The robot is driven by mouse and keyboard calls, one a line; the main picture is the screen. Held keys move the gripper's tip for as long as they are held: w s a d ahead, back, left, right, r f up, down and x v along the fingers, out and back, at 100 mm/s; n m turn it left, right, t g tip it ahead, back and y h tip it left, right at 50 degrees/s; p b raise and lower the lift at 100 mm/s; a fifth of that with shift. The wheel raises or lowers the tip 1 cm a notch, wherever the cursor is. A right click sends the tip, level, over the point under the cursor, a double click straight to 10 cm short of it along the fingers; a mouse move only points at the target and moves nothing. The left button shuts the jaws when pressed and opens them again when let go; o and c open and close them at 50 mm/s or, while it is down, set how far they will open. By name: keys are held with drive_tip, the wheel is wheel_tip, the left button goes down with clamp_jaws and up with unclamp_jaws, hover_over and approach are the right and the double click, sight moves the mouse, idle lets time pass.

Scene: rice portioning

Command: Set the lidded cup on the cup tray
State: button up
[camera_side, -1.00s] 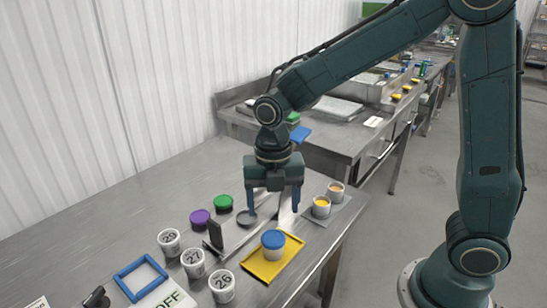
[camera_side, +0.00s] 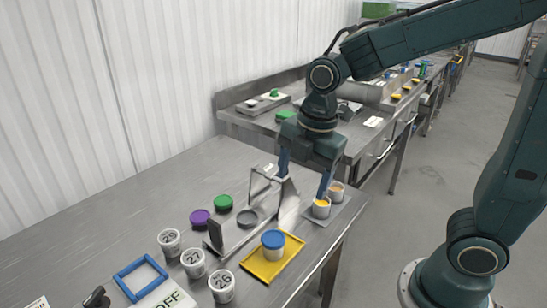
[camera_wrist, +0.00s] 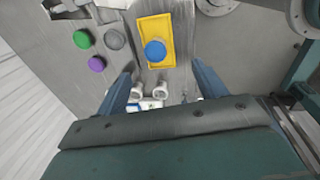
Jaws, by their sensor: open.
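The lidded cup (camera_side: 273,243), white with a blue lid, stands upright on the yellow cup tray (camera_side: 254,267), towards its far end, with no finger touching it. In the wrist view the blue lid (camera_wrist: 155,51) shows from above, inside the rim of the yellow tray (camera_wrist: 146,20). My gripper (camera_side: 305,182) is open and empty, above and behind the cup in the side view, apart from it. One finger overlaps the filled cups at the back right in that view; I cannot tell how close it is.
Two open cups with yellow-orange contents (camera_side: 321,211) stand on a grey mat behind the tray. Numbered white cups (camera_side: 193,262) stand in front left. Green (camera_side: 223,202), purple (camera_side: 200,218) and grey (camera_side: 247,217) lids lie left, near an upright metal stand (camera_side: 287,200). The table's back left is clear.

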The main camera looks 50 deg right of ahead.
drive_tip(key=s+d+r+m+t, duration=0.2)
drive_tip(key=s+m, duration=0.4)
drive_tip(key=m, duration=0.3)
drive_tip(key=s+d+r+m+t, duration=0.1)
drive_tip(key=s+d+r+m, duration=0.2)
drive_tip(key=s+m, duration=0.3)
drive_tip(key=m, duration=0.3)
drive_tip(key=shift+s+r+m+t, duration=0.3)
drive_tip(key=shift+s+r+t, duration=0.05)
drive_tip(key=shift+t, duration=0.05)
